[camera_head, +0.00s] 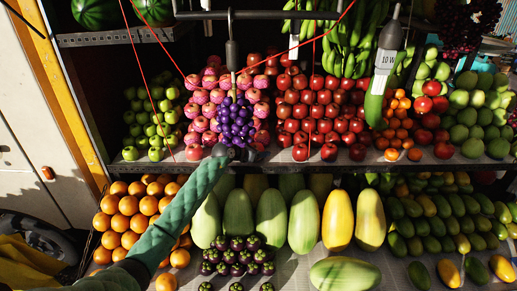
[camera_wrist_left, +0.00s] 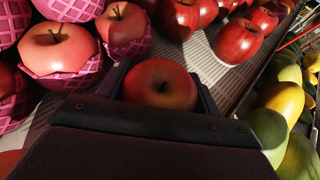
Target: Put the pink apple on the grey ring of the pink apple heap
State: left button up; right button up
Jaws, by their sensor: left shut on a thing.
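The pink apple heap (camera_head: 196,110), with several apples in pink foam nets, sits on the upper shelf left of centre. It also shows in the left wrist view (camera_wrist_left: 58,48) at upper left. My left gripper (camera_head: 240,153) is at the front edge of this shelf, just below the heap. In the left wrist view the gripper (camera_wrist_left: 160,88) is shut on a reddish-pink apple (camera_wrist_left: 160,80), with a finger on each side. In the head view the gripper mostly hides this apple. I cannot make out a grey ring. My right gripper is not in view.
Hanging purple fruit (camera_head: 237,122) covers part of the heap. Red apples (camera_head: 325,110) are to its right and green apples (camera_head: 152,118) to its left. A bare shelf strip (camera_wrist_left: 210,70) shows beside the held apple. Melons (camera_head: 271,218) lie below.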

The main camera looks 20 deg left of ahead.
pick_arm(q)
jog(key=shift+f, duration=0.15)
jog(key=o, duration=0.9)
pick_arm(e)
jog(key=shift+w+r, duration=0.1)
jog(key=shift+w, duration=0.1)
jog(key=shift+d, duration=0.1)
pick_arm(q)
jog(key=shift+s+a, duration=0.1)
jog(key=shift+s, duration=0.1)
jog(key=b+v, duration=0.4)
jog(key=v, duration=0.6)
jog(key=shift+s+a+r, duration=0.1)
jog(key=shift+r, duration=0.15)
jog(key=shift+s+a+r, duration=0.25)
jog(key=shift+s+r, duration=0.05)
jog(key=shift+s, duration=0.25)
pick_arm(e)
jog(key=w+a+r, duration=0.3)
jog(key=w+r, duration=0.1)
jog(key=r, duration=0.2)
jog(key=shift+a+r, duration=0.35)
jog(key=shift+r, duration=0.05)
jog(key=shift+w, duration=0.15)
